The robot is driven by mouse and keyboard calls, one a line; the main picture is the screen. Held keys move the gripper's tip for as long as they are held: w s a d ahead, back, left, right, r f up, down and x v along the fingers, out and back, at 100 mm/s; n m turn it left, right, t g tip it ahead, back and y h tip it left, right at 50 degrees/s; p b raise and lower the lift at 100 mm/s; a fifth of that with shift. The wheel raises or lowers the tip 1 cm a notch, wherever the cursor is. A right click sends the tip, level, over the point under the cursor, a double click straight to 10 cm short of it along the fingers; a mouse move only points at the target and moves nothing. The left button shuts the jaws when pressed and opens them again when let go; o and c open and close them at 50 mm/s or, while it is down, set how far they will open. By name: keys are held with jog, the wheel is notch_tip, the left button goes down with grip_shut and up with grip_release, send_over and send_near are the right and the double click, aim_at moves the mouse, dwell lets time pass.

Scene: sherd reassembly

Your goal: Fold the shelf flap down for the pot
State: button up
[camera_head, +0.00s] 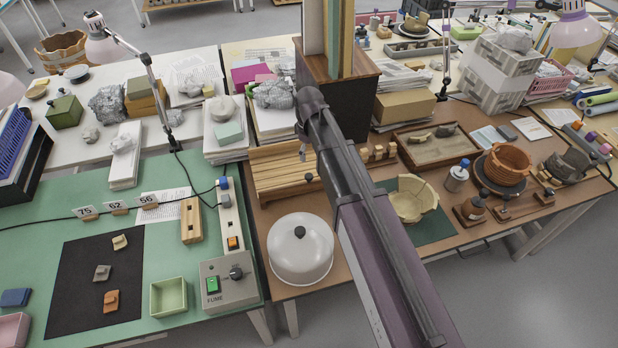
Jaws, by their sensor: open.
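A slatted wooden panel (276,172), which looks like the shelf flap, stands at the back left of the brown table, with a dark round knob (309,177) near its right end. Its slope is hard to tell, and my arm hides its right side. A small grey part of my gripper (302,153) shows in front of the panel, just above the knob; the rest is hidden by my arm. I see nothing held. Contact with the panel cannot be told. A cream broken pot (414,200) stands on a green mat right of my arm. A terracotta pot (503,166) stands farther right.
A white domed cover (300,250) stands in front of the panel. A tall wooden box (338,85) with upright boards rises behind it. Small wooden blocks (378,153) and a sand tray (438,146) are to the right. A power strip (231,215) lies to the left.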

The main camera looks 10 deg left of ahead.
aim_at(309, 175)
jog(key=shift+f+b, duration=5.1)
jog(key=shift+f, duration=0.35)
grip_shut()
